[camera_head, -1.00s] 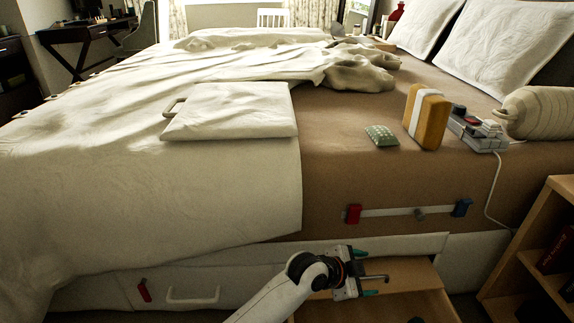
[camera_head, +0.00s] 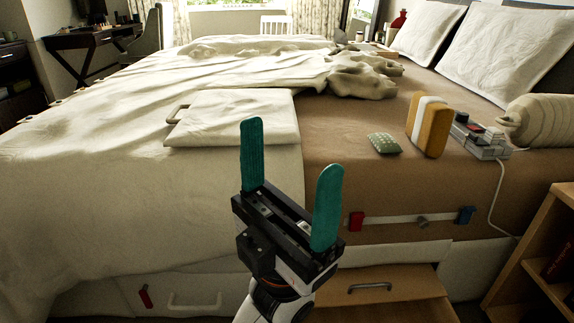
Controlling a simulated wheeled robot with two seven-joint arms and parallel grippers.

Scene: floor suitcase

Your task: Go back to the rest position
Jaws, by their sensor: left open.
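My left gripper (camera_head: 292,190) is raised in front of the bed, its two teal fingers spread wide and pointing up. It is open, with nothing between the fingers. The fingers overlap the view of the white blanket and the brown bed side. My right gripper does not show. Below and to the right of my left gripper is a wooden drawer (camera_head: 385,283) in the bed base, with a metal handle. A second, white drawer with a pale handle (camera_head: 195,303) is at lower left.
On the bed are a yellow box with a white band (camera_head: 429,126), a green patterned item (camera_head: 384,143), a grey device (camera_head: 480,136) with a cable, and a folded white item (camera_head: 235,118). A wooden shelf (camera_head: 535,250) stands at right. A rail with red and blue ends (camera_head: 395,220) is on the bed side.

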